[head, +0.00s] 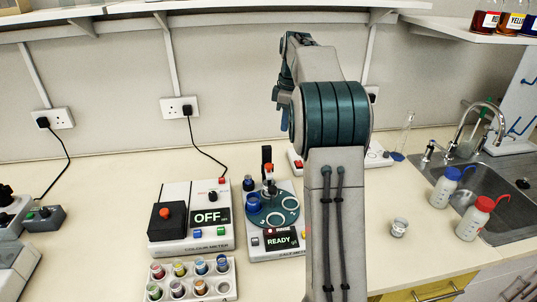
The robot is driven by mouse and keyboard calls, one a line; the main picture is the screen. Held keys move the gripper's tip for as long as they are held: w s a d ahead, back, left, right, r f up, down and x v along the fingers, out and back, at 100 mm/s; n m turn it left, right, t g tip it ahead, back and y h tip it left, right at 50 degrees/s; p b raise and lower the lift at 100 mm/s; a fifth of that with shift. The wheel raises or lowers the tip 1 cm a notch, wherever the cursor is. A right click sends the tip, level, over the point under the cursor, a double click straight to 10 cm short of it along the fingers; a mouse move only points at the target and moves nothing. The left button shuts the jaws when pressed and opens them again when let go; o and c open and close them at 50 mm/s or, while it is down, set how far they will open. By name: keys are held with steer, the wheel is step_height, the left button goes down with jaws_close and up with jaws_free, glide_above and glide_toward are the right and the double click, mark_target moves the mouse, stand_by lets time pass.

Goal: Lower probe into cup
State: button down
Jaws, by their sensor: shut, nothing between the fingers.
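The instrument reading READY (281,239) stands at the centre of the bench, left of my arm. On it is a teal round plate (272,211) with pale rings. A blue cup (271,196) stands on the plate. A dark upright part with a red piece (267,160) rises behind the cup. It may be the probe, but I cannot tell whether it reaches into the cup. My gripper (285,122) hangs above and beyond this instrument, small and partly hidden by my arm. It is shut and empty, apart from the cup.
A colour meter reading OFF (207,217) stands to the left. A white rack (222,268) of coloured vials is in front. A clear small jar (399,227), two wash bottles (476,218) and a sink (480,185) are at right. A shelf (120,17) overhangs the back.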

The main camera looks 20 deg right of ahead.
step_height(320, 180, up, 2)
steer(key=shift+d, duration=0.1)
steer(key=shift+s, duration=0.15)
stand_by(0.4)
steer(key=s+a+r+m+t, duration=0.1)
steer(key=s+a+m, duration=0.4)
steer(key=s+a, duration=0.7)
steer(key=s+a+f+m, duration=0.1)
steer(key=s+f+m, duration=0.1)
steer(key=s, duration=0.4)
steer(key=s+a+f+m+t, duration=0.1)
steer(key=s+f+m, duration=0.1)
steer(key=s+f, duration=0.2)
steer(key=s+a+f+m+t+h, duration=0.1)
steer(key=s+f+m, duration=0.1)
steer(key=s, duration=0.7)
steer(key=shift+s+a+f, duration=0.35)
steer(key=shift+a+f, duration=0.05)
steer(key=shift+f, duration=0.5)
